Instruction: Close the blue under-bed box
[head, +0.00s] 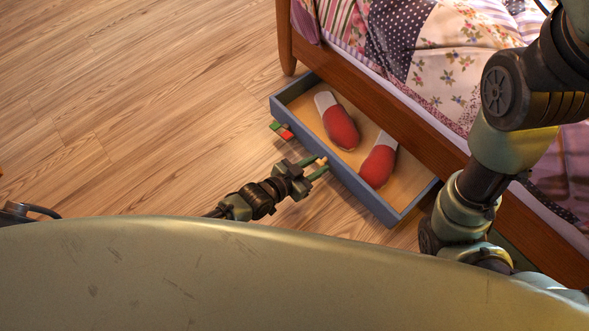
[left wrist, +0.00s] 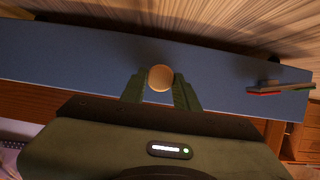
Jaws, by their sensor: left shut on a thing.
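The blue box (head: 364,194) is pulled out from under the bed like a drawer, its pale inside open to view. Two red slippers with light openings lie in it, the left slipper (head: 341,128) and the right slipper (head: 378,166). My left gripper (head: 320,168) is at the middle of the box's outer front. In the left wrist view the blue front (left wrist: 75,55) runs across the picture, and the left gripper's green fingers (left wrist: 160,90) are shut on a round tan knob (left wrist: 160,77). My right arm shows at the right of the head view; its gripper is out of view.
The wooden bed frame (head: 400,110) with a patchwork cover (head: 440,60) stands over the box. A small red and green item (head: 282,131) is by the box's front, left of the gripper. The wood floor (head: 130,100) to the left is clear.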

